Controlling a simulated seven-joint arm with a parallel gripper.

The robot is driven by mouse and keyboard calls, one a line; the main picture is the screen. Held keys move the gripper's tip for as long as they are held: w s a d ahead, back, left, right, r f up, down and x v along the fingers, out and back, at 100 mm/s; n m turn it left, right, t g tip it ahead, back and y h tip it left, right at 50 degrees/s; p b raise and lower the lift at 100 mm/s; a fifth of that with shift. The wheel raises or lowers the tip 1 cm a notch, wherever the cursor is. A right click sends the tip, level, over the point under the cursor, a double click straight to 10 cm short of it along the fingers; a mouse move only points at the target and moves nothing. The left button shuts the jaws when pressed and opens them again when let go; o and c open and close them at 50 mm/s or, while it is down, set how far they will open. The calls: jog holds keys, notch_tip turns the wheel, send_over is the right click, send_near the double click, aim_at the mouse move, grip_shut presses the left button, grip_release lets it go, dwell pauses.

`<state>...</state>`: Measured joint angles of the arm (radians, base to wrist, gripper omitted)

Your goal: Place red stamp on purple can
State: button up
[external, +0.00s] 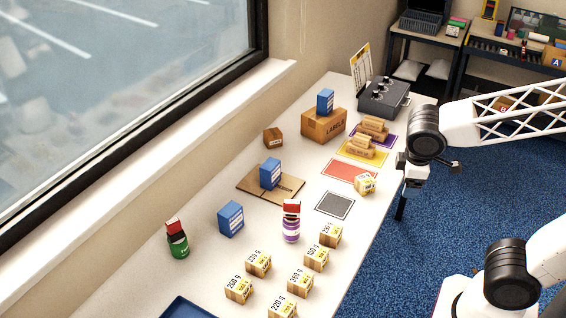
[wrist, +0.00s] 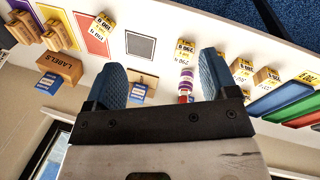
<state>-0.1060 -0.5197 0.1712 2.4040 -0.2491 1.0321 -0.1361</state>
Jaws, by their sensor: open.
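The purple can (external: 291,232) stands upright on the table, with white bands. A red block with a white band (external: 291,206), which looks like the red stamp, sits on top of it. In the wrist view the purple can (wrist: 187,75) shows between my fingers, and the red piece (wrist: 185,98) is at its end. A green can (external: 178,247) stands farther left with a similar red piece (external: 173,226) on top. My gripper (external: 402,205) is beyond the table's right edge, apart from both cans. In the wrist view its fingers (wrist: 162,76) are spread and hold nothing.
Several small weight-labelled boxes (external: 301,281) stand near the purple can. Blue boxes (external: 230,219), a flat cardboard sheet (external: 247,187) and a LABELS carton (external: 323,126) are farther left and back. Coloured mats (external: 350,169) lie along the table. A window (external: 110,90) borders the left.

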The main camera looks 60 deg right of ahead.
jog(key=s+m, duration=0.1)
jog(key=s, duration=0.1)
jog(key=s+m+t+y, duration=0.1)
jog(key=m, duration=0.1)
jog(key=s+m+y, duration=0.1)
jog(key=s, duration=0.1)
jog(key=shift+s+d+r+t, duration=0.2)
jog(key=shift+s+r+t, duration=0.1)
jog(key=shift+r, duration=0.1)
dwell(0.9)
